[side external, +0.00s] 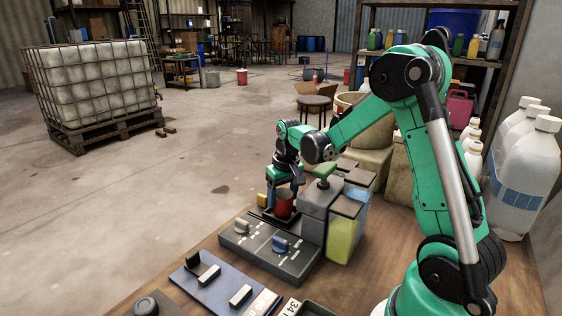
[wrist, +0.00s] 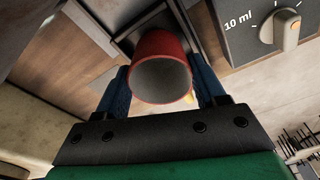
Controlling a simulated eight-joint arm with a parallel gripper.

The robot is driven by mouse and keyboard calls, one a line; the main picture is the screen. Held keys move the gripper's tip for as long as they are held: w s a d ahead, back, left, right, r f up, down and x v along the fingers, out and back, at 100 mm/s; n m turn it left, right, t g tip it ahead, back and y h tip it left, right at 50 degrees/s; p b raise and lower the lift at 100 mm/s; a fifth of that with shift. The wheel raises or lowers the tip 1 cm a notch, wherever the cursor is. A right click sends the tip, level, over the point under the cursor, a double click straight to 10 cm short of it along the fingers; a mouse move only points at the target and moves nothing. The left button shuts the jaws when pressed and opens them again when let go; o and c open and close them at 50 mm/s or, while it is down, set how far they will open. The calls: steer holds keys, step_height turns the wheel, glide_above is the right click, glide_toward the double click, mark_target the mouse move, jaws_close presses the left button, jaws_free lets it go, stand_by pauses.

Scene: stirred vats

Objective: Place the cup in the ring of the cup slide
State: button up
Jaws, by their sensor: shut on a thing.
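The red cup (side external: 284,203) is between the blue fingers of my gripper (side external: 283,193) in the side view. In the wrist view the cup (wrist: 163,68) shows its open, empty-looking grey inside, with a finger of my gripper (wrist: 162,88) on each side. The gripper is shut on it. The dark cup slide (side external: 258,213) lies at the cup, behind the dial panel. Part of the slide (wrist: 126,42) shows beyond the cup in the wrist view. Its ring is hidden, so I cannot tell whether the cup is inside it or above it.
A grey dial panel (side external: 268,247) with a beige and a blue knob stands in front. Vats stand close on the right, one yellow-green (side external: 342,238). A blue slider panel (side external: 222,287) lies nearer on the wooden bench (side external: 190,243). A small yellow block (side external: 262,200) is left of the cup.

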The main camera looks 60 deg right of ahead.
mark_target(286, 216)
steer(key=shift+f, duration=0.1)
steer(key=o, duration=1.2)
step_height(286, 216, up, 12)
steer(key=s, duration=0.1)
steer(key=s+a+n+t, duration=0.1)
steer(key=s+a+t, duration=0.1)
steer(key=a, duration=0.3)
steer(key=s+a+f+n+t, duration=0.1)
steer(key=s+a+n+t, duration=0.1)
steer(key=a, duration=0.3)
steer(key=s+a+f+n+t, duration=0.1)
steer(key=s+a+t, duration=0.1)
steer(key=a, duration=0.4)
steer(key=shift+s+f+n+y, duration=0.25)
steer(key=shift+s+n+y, duration=0.05)
